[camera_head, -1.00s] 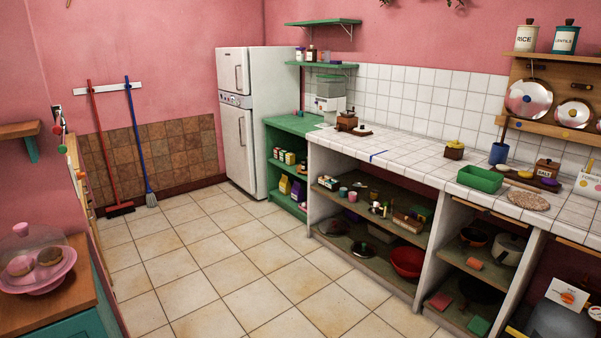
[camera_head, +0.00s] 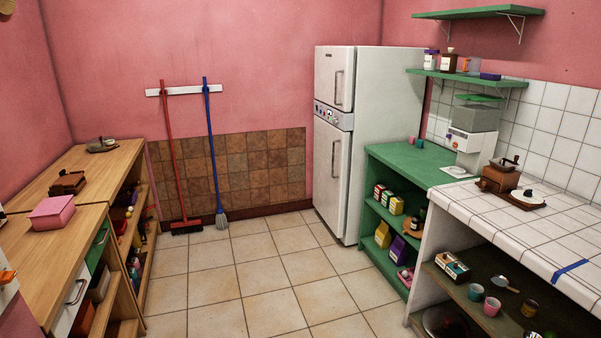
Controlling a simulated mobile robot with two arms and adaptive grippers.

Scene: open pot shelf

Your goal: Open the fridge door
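A white two-door fridge (camera_head: 363,140) stands against the back wall, right of centre, in the head view. Its small upper door (camera_head: 333,79) and tall lower door (camera_head: 331,173) both look shut. The upper door has a vertical handle (camera_head: 338,90) on its right side. The lower door has a vertical handle (camera_head: 335,160), also on its right side. A control strip with knobs (camera_head: 333,118) lies between the doors. Neither of my grippers shows in this view.
Tiled floor (camera_head: 265,275) is clear up to the fridge. A wooden counter (camera_head: 90,165) with open shelves runs along the left. A green shelf unit (camera_head: 385,160) stands right beside the fridge, then a white tiled counter (camera_head: 480,205). A red broom (camera_head: 175,150) and blue mop (camera_head: 212,140) hang on the back wall.

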